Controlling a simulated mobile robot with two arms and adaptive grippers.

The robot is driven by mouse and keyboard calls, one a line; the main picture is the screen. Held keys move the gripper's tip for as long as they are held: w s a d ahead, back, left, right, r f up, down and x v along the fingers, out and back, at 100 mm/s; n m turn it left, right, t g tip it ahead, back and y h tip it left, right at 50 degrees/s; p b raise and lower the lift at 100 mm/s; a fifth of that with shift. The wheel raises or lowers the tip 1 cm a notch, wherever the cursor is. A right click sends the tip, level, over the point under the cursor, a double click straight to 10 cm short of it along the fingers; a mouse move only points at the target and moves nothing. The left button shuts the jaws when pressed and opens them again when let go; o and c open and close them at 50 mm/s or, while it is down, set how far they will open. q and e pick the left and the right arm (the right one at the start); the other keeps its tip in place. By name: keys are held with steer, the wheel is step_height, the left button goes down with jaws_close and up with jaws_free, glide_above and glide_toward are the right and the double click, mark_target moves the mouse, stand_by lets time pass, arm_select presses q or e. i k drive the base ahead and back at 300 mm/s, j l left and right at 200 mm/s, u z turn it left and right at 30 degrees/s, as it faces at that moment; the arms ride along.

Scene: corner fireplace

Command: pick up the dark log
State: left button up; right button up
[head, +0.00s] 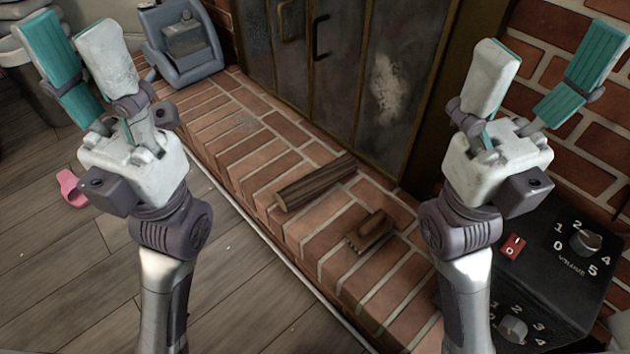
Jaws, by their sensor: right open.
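The dark log (318,182) is a dark brown, grooved length of wood. It lies on the brick hearth (250,152) in the middle of the head view, in front of the metal doors, slanting up to the right. My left gripper (72,32) is at the upper left, raised and well away from the log. A gap shows between its fingers, one with a teal pad towards me, and nothing is between them. My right gripper (552,48) is at the upper right, its fingers spread wide and empty. Neither gripper touches the log, which is fully visible.
A small brown brush-like piece (372,230) lies on the bricks right of the log. Dark metal doors (340,80) stand behind. A black box with dials (550,260) is at the right. A blue-grey object (185,45) stands at the back left. A pink object (70,188) lies on the wooden floor.

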mark_target(299, 192)
steer(key=j+z, duration=0.75)
steer(key=k+j+z, duration=0.1)
steer(key=j+z, duration=0.3)
steer(key=j, duration=0.15)
steer(key=k+j+z, duration=0.1)
steer(key=j+z, duration=0.25)
